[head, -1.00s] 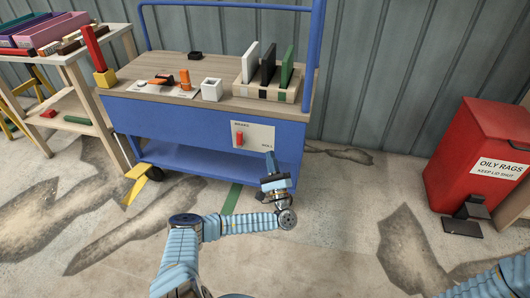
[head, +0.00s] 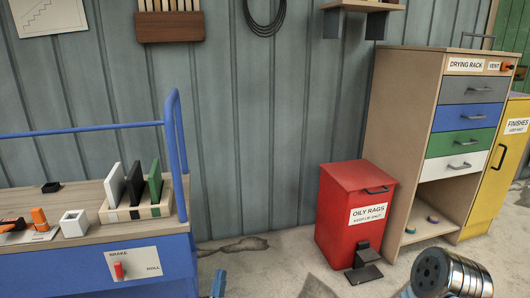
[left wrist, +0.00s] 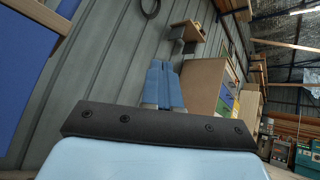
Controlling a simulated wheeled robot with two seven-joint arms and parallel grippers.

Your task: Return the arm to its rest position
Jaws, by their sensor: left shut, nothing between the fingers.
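My left gripper (head: 218,284) shows only as a small blue tip at the bottom edge of the head view, just right of the blue cart (head: 60,277). In the left wrist view its two blue fingers (left wrist: 163,85) are together, with nothing between them. The rest of the left arm is out of the head view. My right gripper is not in view; a dark and silver part at the lower right of the head view seems to be mine.
The cart carries a rack (head: 150,208) of upright panels and a red brake lever (head: 118,270). A red oily-rags bin (head: 345,225) stands right of a patch of free floor. A drying rack cabinet (head: 405,140) and a yellow cabinet (head: 498,180) stand farther right.

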